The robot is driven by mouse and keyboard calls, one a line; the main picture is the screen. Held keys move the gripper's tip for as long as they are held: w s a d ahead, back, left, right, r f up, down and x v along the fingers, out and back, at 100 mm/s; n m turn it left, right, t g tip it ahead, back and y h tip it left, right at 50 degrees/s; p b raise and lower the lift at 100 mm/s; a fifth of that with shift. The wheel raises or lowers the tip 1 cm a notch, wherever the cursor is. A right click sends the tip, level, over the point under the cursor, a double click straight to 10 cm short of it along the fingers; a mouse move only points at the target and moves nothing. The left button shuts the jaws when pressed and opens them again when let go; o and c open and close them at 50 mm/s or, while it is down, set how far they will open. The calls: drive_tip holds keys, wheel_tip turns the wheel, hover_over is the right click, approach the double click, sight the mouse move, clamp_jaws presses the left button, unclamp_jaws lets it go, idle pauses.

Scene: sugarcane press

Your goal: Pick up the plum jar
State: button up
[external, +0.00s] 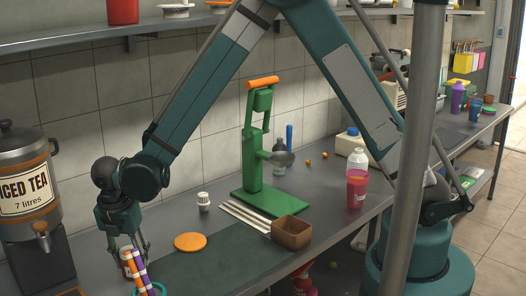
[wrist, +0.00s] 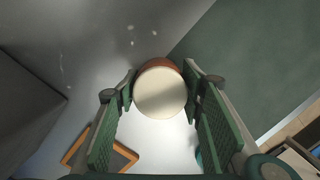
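The jar (wrist: 160,96) that I take to be the plum jar has a round cream lid and a reddish-brown body. In the wrist view I look down on its lid, between my fingers. In the external view it shows as a small jar (external: 127,268) at the lower left, partly hidden by straws. My gripper (external: 133,250) points down over it. In the wrist view its green-padded fingers (wrist: 160,85) stand apart on both sides of the lid, very close to it. I cannot make out firm contact.
Orange and purple straws (external: 142,270) stand right in front of my gripper. An iced tea dispenser (external: 25,185) is at the left. An orange disc (external: 190,242), a white-capped jar (external: 203,202) and a green press (external: 254,160) are to the right. A dark mat (external: 215,268) lies clear beside them.

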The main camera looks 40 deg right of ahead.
drive_tip(key=shift+r, duration=0.15)
drive_tip(key=shift+c, duration=0.3)
drive_tip(key=shift+r+p, duration=0.55)
drive_tip(key=shift+r, duration=4.35)
